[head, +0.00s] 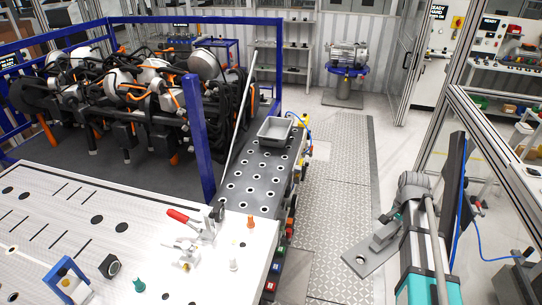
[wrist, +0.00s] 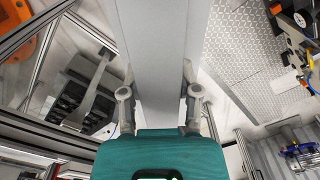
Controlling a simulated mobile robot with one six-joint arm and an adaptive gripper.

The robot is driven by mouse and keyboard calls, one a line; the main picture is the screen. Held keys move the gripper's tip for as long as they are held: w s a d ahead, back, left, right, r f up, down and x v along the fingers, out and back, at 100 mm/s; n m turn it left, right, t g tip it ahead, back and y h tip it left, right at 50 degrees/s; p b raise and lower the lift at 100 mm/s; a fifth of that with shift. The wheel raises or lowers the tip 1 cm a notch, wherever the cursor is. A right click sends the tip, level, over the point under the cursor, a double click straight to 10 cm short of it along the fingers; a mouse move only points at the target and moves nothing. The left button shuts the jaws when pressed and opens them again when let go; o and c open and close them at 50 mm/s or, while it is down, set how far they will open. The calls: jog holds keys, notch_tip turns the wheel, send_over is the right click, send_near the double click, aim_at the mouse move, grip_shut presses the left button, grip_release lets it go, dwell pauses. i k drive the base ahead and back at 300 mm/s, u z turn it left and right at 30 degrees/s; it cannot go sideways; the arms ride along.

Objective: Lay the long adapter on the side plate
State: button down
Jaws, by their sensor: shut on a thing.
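The long adapter (wrist: 155,35) is a grey bar held between the two fingers of my gripper (wrist: 158,75) in the wrist view; its far end runs out of the top. In the head view, a flat grey plate with a round hole (head: 360,260) and a raised block appears to be the adapter, in the air over the floor at lower right. The fingertips are hard to make out there. The side plate (head: 268,172) seems to be the dark grey perforated plate beside the white table, left of and apart from my gripper.
A grey open bin (head: 275,131) stands on the side plate's far end; the nearer part is clear. A blue post (head: 198,135) rises at its left. The white table (head: 60,215) holds a red-handled clamp (head: 183,217) and small parts. Patterned floor (head: 335,200) lies between.

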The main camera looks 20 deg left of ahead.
aim_at(265, 164)
jog(key=u, duration=0.15)
jog(key=i, duration=0.8)
jog(key=u, duration=0.8)
jog(key=i, duration=0.5)
jog(key=u, duration=0.45)
jog(key=k, duration=0.95)
jog(key=u, duration=0.1)
